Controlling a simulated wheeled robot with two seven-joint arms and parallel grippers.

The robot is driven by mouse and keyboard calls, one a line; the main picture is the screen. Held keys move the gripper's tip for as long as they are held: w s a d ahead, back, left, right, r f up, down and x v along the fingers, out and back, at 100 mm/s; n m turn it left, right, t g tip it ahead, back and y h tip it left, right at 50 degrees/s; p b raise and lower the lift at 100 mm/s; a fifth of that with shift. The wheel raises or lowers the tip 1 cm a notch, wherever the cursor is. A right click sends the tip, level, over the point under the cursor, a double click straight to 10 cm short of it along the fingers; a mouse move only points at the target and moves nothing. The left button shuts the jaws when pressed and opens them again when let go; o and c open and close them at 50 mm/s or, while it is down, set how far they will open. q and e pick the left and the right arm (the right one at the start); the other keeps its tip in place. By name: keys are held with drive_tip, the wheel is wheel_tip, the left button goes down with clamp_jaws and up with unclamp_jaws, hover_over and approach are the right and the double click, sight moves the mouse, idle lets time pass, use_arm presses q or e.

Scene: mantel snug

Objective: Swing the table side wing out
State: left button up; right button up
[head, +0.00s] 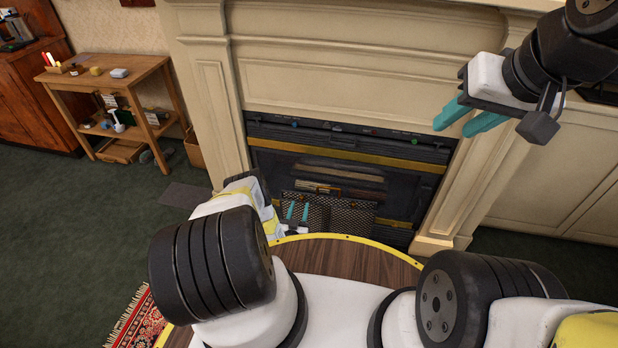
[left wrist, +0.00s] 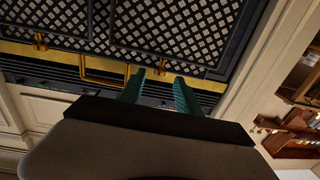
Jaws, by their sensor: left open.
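No table side wing can be made out for certain. A small wooden side table (head: 120,69) with a lower shelf stands at the far left against the wall, far from both grippers. My left gripper (head: 299,205) is open, low in front of the fireplace's black mesh screen (head: 350,218). My right gripper (head: 453,128) is open and empty, raised at the right before the mantel.
The cream fireplace surround (head: 345,70) fills the back. A round wooden surface with a yellow rim (head: 345,262) lies under my arms. A patterned red rug (head: 138,322) is at lower left. Green carpet (head: 70,230) is clear on the left.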

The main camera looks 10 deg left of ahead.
sight(301, 199)
use_arm(q)
drive_tip(key=shift+w, duration=1.75)
drive_tip(key=shift+c, duration=0.2)
clamp_jaws()
drive_tip(key=shift+a, duration=0.1)
